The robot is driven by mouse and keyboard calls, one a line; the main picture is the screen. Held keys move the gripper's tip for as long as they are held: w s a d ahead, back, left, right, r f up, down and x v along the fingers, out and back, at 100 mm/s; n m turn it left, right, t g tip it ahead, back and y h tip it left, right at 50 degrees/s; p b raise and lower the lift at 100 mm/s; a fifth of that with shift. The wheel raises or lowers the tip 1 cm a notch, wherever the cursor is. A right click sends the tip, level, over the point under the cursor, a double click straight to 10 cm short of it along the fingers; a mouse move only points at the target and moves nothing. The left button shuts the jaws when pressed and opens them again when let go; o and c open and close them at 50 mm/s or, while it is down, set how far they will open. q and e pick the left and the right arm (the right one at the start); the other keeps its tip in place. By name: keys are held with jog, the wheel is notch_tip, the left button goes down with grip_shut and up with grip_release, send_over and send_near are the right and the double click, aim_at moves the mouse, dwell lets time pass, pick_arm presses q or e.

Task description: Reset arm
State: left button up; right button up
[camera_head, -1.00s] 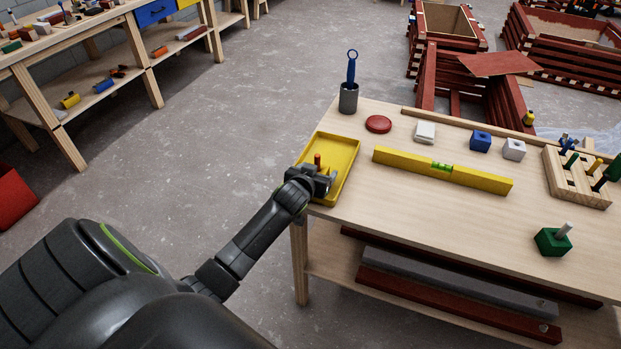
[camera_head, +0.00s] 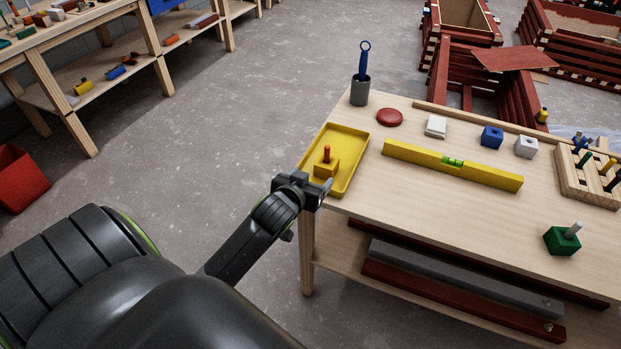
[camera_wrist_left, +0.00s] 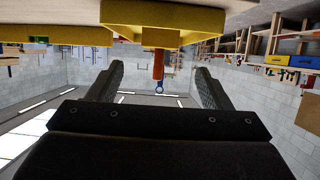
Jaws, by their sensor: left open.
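My left gripper (camera_head: 308,190) is beside the near left edge of the workbench, just in front of the yellow tray (camera_head: 349,178). In the left wrist view its two fingers (camera_wrist_left: 158,86) are apart with nothing between them. A yellow block (camera_head: 325,170) with a red peg (camera_head: 327,154) stands inside the tray, apart from the gripper. The wrist view shows the tray (camera_wrist_left: 118,14) upside down at the top, with the peg (camera_wrist_left: 158,66) hanging down in the picture beyond the fingers. My right gripper is not in view.
The bench (camera_head: 440,225) also holds a yellow level (camera_head: 420,157), a grey cup (camera_head: 359,92) with a blue tool, a red disc (camera_head: 389,117), a green block (camera_head: 561,241) and a pegged wooden rack (camera_head: 585,185). Floor (camera_head: 220,130) left of the bench is clear.

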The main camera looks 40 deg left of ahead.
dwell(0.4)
pick_arm(q)
jog(key=s+d+f+m+g, duration=0.1)
jog(key=s+d+f+g, duration=0.15)
jog(key=s, duration=0.65)
jog(key=s+d+f+g+h, duration=0.15)
jog(key=s+g, duration=0.25)
jog(key=s, duration=0.5)
jog(key=s+d+f+m+g+y, duration=0.1)
jog(key=s+f+g, duration=0.2)
jog(key=s, duration=0.6)
notch_tip(320, 180, down, 25)
jog(key=s+a+g+h, duration=0.1)
jog(key=a, duration=0.1)
jog(key=s+d+f+g, duration=0.1)
jog(key=s+f, duration=1.3)
jog(key=f, duration=0.1)
jog(key=shift+s+d, duration=0.3)
jog(key=shift+s, duration=0.1)
